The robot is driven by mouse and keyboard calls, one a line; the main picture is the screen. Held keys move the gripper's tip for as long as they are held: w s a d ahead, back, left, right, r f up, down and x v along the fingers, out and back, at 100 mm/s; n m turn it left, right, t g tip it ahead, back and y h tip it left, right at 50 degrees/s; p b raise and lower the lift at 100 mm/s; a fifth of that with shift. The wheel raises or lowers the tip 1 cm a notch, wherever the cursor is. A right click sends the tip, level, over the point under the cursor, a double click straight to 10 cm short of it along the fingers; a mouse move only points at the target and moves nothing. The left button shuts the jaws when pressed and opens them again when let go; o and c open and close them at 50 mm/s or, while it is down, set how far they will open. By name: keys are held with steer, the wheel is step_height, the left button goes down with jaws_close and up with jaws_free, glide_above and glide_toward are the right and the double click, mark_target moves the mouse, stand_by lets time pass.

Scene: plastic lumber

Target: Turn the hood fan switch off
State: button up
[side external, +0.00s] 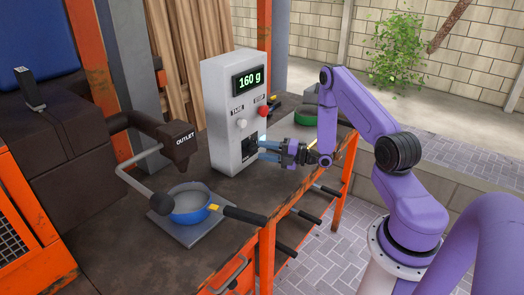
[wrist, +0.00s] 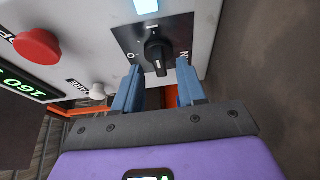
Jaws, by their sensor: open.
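A black rotary switch knob sits on a dark plate (side external: 249,147) low on the front of the grey control box (side external: 226,95). In the wrist view the knob (wrist: 157,50) has a pale mark toward the bottom of the picture, between an "O" on the left and a partly cut-off label on the right. My gripper (side external: 263,148) is at the box front, facing the switch. In the wrist view my gripper (wrist: 158,76) is open, its blue fingers apart and empty, with the knob just beyond and between them. Contact with the plate cannot be told.
A lit pale-blue square (wrist: 146,6) is beside the switch plate. The box also has a red button (side external: 262,111), a white knob (side external: 241,123) and a display (side external: 251,80) reading 160 g. A blue pan (side external: 190,203) stands under the outlet (side external: 178,143) at left.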

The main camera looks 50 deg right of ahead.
steer(key=shift+x, duration=0.8)
steer(key=shift+c, duration=0.3)
jaws_close()
